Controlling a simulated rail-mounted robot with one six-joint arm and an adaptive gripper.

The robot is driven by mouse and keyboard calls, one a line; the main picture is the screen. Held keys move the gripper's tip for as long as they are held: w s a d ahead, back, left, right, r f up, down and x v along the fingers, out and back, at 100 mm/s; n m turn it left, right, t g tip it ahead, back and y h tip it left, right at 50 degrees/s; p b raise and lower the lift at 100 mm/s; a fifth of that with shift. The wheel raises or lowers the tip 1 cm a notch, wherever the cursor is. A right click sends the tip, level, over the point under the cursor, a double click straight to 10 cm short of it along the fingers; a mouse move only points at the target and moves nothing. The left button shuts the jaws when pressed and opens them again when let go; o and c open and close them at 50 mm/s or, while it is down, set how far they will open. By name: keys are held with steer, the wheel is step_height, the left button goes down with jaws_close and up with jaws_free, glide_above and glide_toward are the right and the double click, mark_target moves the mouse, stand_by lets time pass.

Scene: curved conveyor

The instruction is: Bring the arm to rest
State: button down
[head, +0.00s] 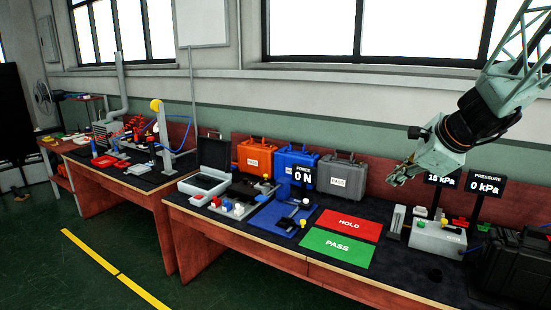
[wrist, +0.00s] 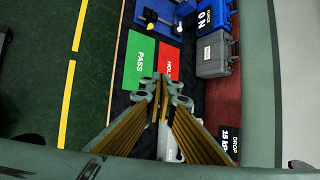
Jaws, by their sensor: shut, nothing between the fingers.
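My arm reaches in from the upper right of the head view. My gripper (head: 398,178) hangs in the air above the right workbench (head: 290,262), in front of the wall and left of the pressure displays. In the wrist view my gripper (wrist: 160,84) points down over the bench, with its fingers together and nothing between them. The fingertips overlap the near ends of the green PASS mat (wrist: 138,62) and the red HOLD mat (wrist: 170,58) in that view, well above them.
Orange (head: 255,158), blue (head: 296,168) and grey (head: 341,177) cases line the bench's back. A grey device (head: 438,238) and a black case (head: 512,268) stand at the right. An open case (head: 208,172) and a blue fixture (head: 283,216) stand left. The mats are bare.

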steer(key=s+a+r+n+g+y, duration=0.1)
steer(key=s+a+r+n, duration=0.2)
steer(key=s+a+n, duration=0.65)
steer(key=s+a+r+n+g, duration=0.25)
steer(key=s+a, duration=0.45)
steer(key=s, duration=0.7)
steer(key=s+d+f+n+h, duration=0.1)
steer(key=s+n, duration=0.4)
steer(key=s, duration=0.7)
steer(key=s+d+f+n+h, duration=0.1)
steer(key=s+n, duration=0.5)
steer(key=s, duration=0.7)
steer(key=shift+s+f+g+h, duration=0.2)
steer(key=shift+f+g+h, duration=0.3)
steer(key=shift+f, duration=0.35)
steer(key=shift+d, duration=0.1)
